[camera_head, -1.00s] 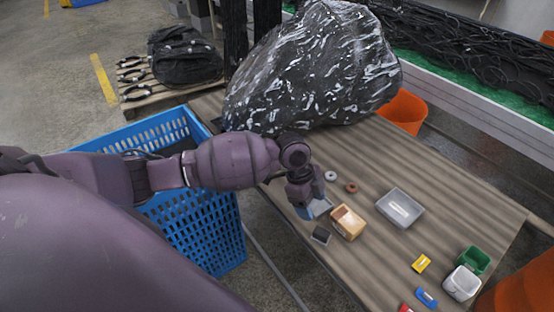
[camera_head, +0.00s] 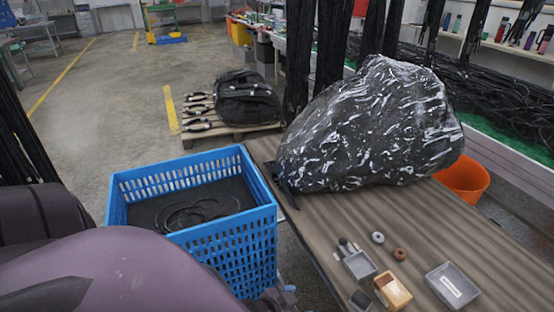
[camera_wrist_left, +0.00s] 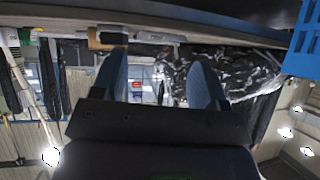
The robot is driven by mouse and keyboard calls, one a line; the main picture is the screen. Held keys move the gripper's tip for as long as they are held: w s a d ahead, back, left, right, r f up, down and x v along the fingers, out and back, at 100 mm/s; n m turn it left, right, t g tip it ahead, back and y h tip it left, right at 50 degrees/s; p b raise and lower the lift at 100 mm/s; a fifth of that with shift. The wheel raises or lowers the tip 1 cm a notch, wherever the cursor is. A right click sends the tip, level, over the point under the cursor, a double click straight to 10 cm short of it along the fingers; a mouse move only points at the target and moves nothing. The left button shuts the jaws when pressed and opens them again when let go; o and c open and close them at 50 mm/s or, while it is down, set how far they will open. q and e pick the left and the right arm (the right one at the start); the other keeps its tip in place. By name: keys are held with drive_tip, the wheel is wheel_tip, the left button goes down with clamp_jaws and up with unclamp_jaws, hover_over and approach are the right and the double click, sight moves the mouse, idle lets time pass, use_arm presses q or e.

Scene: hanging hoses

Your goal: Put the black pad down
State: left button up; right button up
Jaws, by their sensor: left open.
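The black pad (camera_head: 360,300) is a small dark block lying on the table, just left of the tan box (camera_head: 394,292), near the table's front-left edge. My left gripper is open and empty in the left wrist view (camera_wrist_left: 160,85), its two blue fingers wide apart. My right gripper is in neither view.
A grey tray (camera_head: 359,265), two rings (camera_head: 400,254) and a larger grey tray (camera_head: 452,285) lie near the pad. A big black wrapped bundle (camera_head: 372,130) covers the table's far end. The blue crate (camera_head: 195,235) stands left of the table.

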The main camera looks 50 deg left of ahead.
use_arm(q)
drive_tip(key=shift+n+t+y, duration=0.4)
drive_tip(key=shift+n+y, duration=0.4)
drive_tip(key=shift+y, duration=0.1)
drive_tip(key=shift+s+a, duration=0.75)
drive_tip(key=shift+s, duration=0.2)
drive_tip(key=shift+s+a, duration=0.7)
drive_tip(key=shift+s, duration=0.2)
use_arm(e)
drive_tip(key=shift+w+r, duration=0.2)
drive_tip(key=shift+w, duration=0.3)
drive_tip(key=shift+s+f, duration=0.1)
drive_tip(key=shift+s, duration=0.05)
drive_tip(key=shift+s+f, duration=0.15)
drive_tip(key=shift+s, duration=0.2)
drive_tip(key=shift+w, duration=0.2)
